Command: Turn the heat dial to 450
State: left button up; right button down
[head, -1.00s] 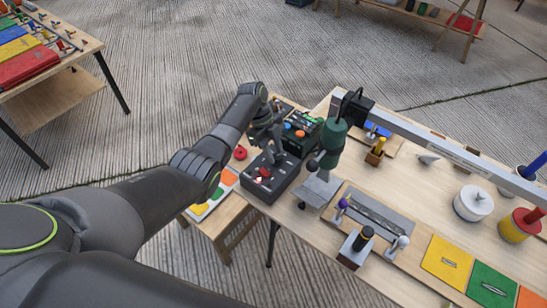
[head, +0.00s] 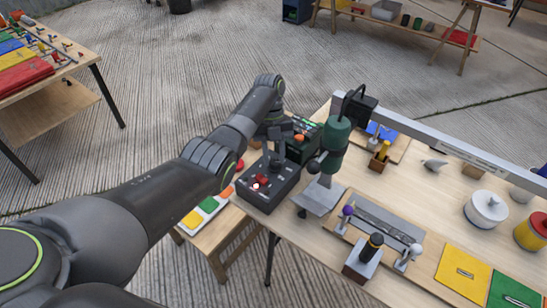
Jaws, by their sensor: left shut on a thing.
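A dark control box (head: 259,197) stands near the left corner of the wooden workbench. Red parts and a small lit spot (head: 257,186) show on its top. My left gripper (head: 276,160) points down onto the far part of the box top and is shut on what appears to be the heat dial. The dial is mostly hidden by the fingers, and its setting and any numbers are too small to read. My right gripper is not in view.
A green drill press (head: 335,140) stands just right of the box. A green-lit box (head: 305,141) with an orange button is behind. A rail (head: 430,145) crosses the bench. A low side table (head: 212,238) with coloured panels is at the left.

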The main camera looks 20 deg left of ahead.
pick_arm(q)
jog(key=shift+d+f, duration=0.1)
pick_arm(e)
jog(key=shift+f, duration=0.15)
pick_arm(q)
jog(key=o, duration=1)
jog(key=shift+c, duration=0.2)
